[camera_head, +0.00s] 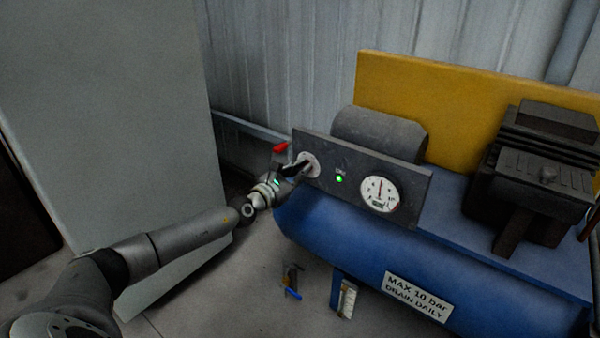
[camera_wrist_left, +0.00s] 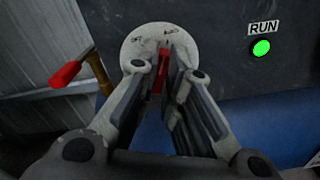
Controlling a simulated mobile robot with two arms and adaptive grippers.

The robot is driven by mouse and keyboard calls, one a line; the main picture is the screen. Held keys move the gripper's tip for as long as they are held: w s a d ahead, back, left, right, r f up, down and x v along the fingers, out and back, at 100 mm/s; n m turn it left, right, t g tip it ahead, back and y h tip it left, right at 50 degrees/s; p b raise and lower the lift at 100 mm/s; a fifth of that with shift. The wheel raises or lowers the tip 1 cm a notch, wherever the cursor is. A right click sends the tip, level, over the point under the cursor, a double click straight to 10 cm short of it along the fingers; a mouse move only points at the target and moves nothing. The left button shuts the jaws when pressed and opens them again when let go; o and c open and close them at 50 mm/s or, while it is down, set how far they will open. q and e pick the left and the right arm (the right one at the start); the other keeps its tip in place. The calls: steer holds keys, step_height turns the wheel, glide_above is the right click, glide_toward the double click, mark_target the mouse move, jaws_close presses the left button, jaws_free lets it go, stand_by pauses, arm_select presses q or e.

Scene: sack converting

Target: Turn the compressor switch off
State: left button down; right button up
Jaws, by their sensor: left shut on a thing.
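The compressor switch is a round pale dial (camera_wrist_left: 155,38) on the dark control panel (camera_head: 360,165). A narrow red part of the switch (camera_wrist_left: 164,72) shows between my left fingers, pointing roughly along the dial's upright line. My left gripper (camera_head: 299,167) is at the dial at the panel's left end. In the left wrist view my left gripper (camera_wrist_left: 160,85) is shut on the switch, and its fingers hide much of it. The green lamp (camera_wrist_left: 261,48) under the RUN label is lit; it also shows in the head view (camera_head: 339,179). My right gripper is not in view.
A red-handled valve (camera_wrist_left: 72,70) sits just left of the dial. A pressure gauge (camera_head: 380,194) is at the panel's right. The blue tank (camera_head: 330,235) lies below, with a yellow guard (camera_head: 450,100) behind. A grey cabinet (camera_head: 120,110) stands at left.

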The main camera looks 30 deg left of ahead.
arm_select(q)
steer(key=shift+a+n, duration=0.15)
steer(key=shift+n, duration=5.15)
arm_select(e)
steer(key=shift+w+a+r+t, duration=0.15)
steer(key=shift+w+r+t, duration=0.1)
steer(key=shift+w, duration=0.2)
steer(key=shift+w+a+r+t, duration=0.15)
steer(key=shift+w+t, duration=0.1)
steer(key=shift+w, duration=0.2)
arm_select(q)
steer(key=c, duration=1.6)
jaws_free()
steer(key=shift+o, duration=0.2)
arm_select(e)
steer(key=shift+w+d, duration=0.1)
